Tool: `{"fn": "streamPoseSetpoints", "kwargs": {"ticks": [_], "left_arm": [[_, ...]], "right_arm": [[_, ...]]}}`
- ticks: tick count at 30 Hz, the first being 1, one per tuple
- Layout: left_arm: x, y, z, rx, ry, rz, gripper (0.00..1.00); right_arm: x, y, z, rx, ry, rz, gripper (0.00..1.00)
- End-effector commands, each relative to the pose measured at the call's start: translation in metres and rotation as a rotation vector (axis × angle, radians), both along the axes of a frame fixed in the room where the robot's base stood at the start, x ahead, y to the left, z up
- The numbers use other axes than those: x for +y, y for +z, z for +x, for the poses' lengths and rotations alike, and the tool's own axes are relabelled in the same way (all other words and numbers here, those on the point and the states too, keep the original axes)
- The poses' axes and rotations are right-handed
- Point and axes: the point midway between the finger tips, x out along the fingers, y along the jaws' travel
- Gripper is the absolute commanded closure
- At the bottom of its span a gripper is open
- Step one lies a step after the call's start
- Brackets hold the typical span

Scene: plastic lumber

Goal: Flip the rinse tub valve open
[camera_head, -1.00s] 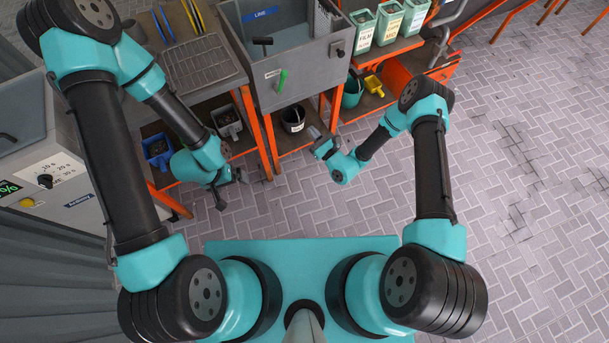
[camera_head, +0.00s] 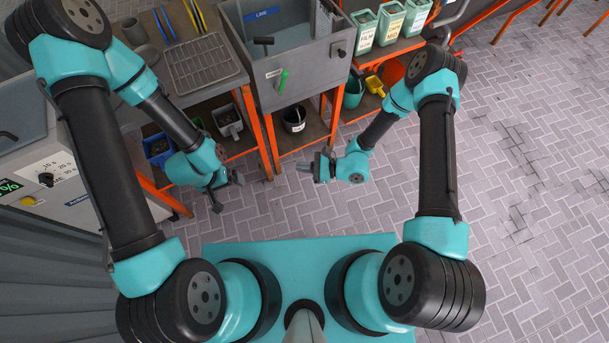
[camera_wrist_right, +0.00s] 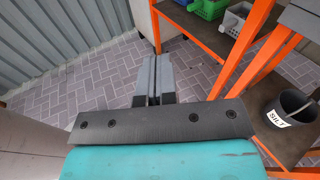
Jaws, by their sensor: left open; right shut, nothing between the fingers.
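The rinse tub (camera_head: 297,88) is a grey basin on an orange-legged bench at the top centre of the head view. A green lever (camera_head: 283,80), which looks like its valve handle, stands tilted near upright on the front wall. My left gripper (camera_head: 227,195) is open and empty, low and left of the tub. My right gripper (camera_head: 304,168) is shut and empty, below the tub and apart from the lever, pointing left. In the right wrist view its closed fingers (camera_wrist_right: 154,78) show against the floor; the lever is not in that view.
A dark bucket (camera_head: 294,119) labelled SILT sits on the shelf under the tub; it also shows in the right wrist view (camera_wrist_right: 290,108). Orange legs (camera_head: 270,145) stand near both grippers. Labelled bins (camera_head: 388,22) are at the right. The paved floor right of my right arm is clear.

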Motion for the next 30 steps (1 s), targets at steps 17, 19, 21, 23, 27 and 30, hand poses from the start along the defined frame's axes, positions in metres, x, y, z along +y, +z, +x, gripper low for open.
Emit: {"fn": "streamPoseSetpoints", "kwargs": {"ticks": [17, 19, 21, 23, 27, 30], "left_arm": [[0.0, 0.0, 0.0, 0.0, 0.0, 0.0, 0.0], [0.0, 0.0, 0.0, 0.0, 0.0, 0.0, 0.0], [0.0, 0.0, 0.0, 0.0, 0.0, 0.0, 0.0], [0.0, 0.0, 0.0, 0.0, 0.0, 0.0, 0.0], [0.0, 0.0, 0.0, 0.0, 0.0, 0.0, 0.0], [0.0, 0.0, 0.0, 0.0, 0.0, 0.0, 0.0]], "right_arm": [[-0.012, 0.0, -0.035, -0.004, 0.165, -0.103, 1.0], [-0.012, 0.0, -0.035, -0.004, 0.165, -0.103, 1.0], [-0.012, 0.0, -0.035, -0.004, 0.164, -0.102, 1.0], [-0.012, 0.0, -0.035, -0.004, 0.164, -0.102, 1.0], [-0.012, 0.0, -0.036, -0.005, 0.169, -0.107, 1.0], [-0.016, 0.0, -0.044, -0.009, 0.206, -0.13, 1.0]]}}
